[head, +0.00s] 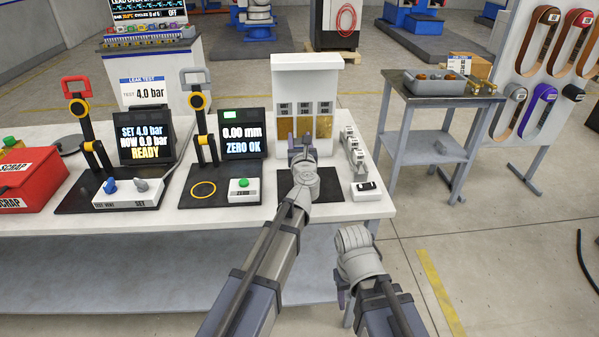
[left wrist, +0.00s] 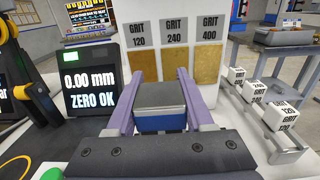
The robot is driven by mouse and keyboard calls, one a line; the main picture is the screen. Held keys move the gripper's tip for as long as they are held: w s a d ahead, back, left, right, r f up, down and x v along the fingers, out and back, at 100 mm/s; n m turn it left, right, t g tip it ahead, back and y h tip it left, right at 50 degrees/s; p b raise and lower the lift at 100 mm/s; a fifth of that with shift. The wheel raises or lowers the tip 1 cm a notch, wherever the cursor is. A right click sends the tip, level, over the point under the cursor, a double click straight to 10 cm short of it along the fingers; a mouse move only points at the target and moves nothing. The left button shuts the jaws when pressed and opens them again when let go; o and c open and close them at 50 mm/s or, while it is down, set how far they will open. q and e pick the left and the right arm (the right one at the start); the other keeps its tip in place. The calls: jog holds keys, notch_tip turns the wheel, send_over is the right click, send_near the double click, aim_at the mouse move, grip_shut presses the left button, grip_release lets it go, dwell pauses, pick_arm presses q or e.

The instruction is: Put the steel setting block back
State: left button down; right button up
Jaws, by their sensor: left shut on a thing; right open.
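My left gripper (head: 302,150) is shut on a block (left wrist: 160,97) with a flat grey top and blue below, which looks like the steel setting block. In the left wrist view the block sits between the two purple fingers, its top roughly level. In the head view the gripper mostly hides it, above the back of a dark mat (head: 325,187) and in front of the grit panel (head: 322,104). I cannot tell how far the block is above the surface. My right gripper (head: 353,238) is open and empty, off the table's front edge.
A gauge stand (head: 203,140) with a yellow ring on its base stands left of the mat, beside a screen (head: 241,134) reading 0.00 mm, ZERO OK. A rack of white grit blocks (head: 352,150) and a small white box (head: 367,191) stand to the right.

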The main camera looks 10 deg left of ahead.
pick_arm(q)
jog(key=shift+f+b, duration=2)
jog(key=shift+f, duration=0.4)
jog(key=shift+f, duration=0.1)
notch_tip(320, 180, down, 4)
jog(key=b, duration=0.3)
jog(key=shift+r+b, duration=0.25)
jog(key=shift+b, duration=0.05)
jog(key=shift+f, duration=0.1)
jog(key=shift+f, duration=0.15)
jog(key=shift+c, duration=1.4)
grip_release()
